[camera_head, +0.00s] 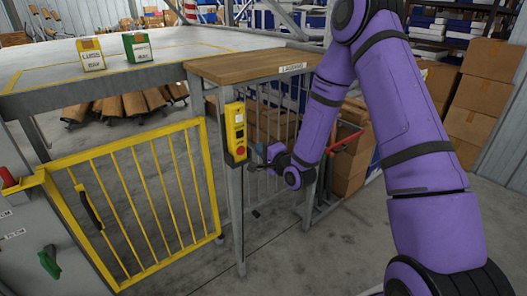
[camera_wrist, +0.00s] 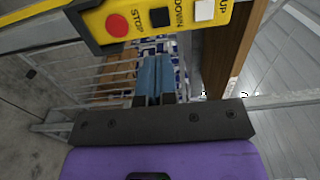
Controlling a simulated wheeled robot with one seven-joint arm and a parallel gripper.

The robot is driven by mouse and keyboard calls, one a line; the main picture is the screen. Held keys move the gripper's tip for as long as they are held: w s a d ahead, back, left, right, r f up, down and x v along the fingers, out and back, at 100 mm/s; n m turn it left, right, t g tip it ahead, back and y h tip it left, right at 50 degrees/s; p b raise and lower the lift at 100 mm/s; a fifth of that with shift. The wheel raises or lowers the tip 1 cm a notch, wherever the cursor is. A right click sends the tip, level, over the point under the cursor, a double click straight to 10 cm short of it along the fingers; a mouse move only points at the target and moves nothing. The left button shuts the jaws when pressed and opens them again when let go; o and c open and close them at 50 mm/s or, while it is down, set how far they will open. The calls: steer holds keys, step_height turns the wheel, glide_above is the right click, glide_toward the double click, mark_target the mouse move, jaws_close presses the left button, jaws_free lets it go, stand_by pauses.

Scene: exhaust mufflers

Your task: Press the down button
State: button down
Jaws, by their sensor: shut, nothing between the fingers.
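A yellow control box (camera_head: 236,132) is fixed upright on a grey post, with a red button low on its face. In the wrist view the box (camera_wrist: 140,36) crosses the top edge. It carries a red STOP button (camera_wrist: 118,25), a black button marked DOWN (camera_wrist: 160,17) and a white button marked UP (camera_wrist: 204,10). My gripper (camera_wrist: 154,60) is shut and empty, its blue fingertips just below the DOWN button in that picture. In the head view my gripper (camera_head: 254,167) is beside the lower end of the box; whether it touches is unclear.
A wooden-topped table (camera_head: 255,65) adjoins the post. A yellow gate (camera_head: 145,200) stands to the left, with a lever cabinet (camera_head: 40,245) beyond it. Cardboard boxes (camera_head: 480,100) are stacked at the right. The floor in front is clear.

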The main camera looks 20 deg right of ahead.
mark_target(240, 135)
steer(key=x, duration=1)
